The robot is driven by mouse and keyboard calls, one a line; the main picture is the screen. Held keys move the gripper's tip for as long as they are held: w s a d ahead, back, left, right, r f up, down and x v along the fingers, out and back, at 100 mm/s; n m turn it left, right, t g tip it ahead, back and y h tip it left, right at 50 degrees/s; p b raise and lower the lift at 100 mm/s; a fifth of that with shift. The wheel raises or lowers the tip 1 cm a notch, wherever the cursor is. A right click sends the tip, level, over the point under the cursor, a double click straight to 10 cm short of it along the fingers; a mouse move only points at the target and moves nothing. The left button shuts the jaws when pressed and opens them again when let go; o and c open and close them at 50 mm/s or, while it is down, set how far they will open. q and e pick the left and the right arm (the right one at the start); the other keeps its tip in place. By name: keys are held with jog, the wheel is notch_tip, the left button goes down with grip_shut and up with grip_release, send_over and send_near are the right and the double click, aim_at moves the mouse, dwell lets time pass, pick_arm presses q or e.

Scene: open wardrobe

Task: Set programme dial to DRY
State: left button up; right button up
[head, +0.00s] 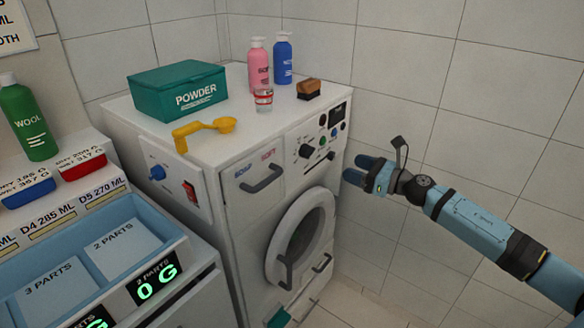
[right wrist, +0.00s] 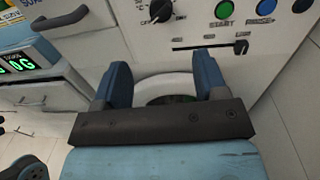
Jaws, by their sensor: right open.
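The white washer (head: 225,150) has a front control panel at its upper right. A black round dial (head: 305,151) with a pale pointer mark sits on this panel; it also shows at the top of the right wrist view (right wrist: 160,10). The lettering around it is too small to read, so I cannot tell its setting or confirm DRY. My right gripper (head: 358,172) is open and empty, to the right of the panel and apart from it. In the right wrist view its two blue fingers (right wrist: 163,85) are spread below the dial. My left gripper is not seen.
A green button (right wrist: 223,9), a blue button (right wrist: 266,6) and a slider (right wrist: 241,46) are near the dial. The round door (head: 302,237) is below. A powder box (head: 178,88), yellow scoop (head: 203,132), bottles and brush (head: 308,89) stand on top. A tiled wall rises at right.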

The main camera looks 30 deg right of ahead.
aim_at(312, 153)
jog(key=p+x, duration=0.2)
jog(key=x, duration=1.1)
jog(key=shift+w+a, duration=0.15)
jog(key=shift+w, duration=0.15)
jog(key=c, duration=0.9)
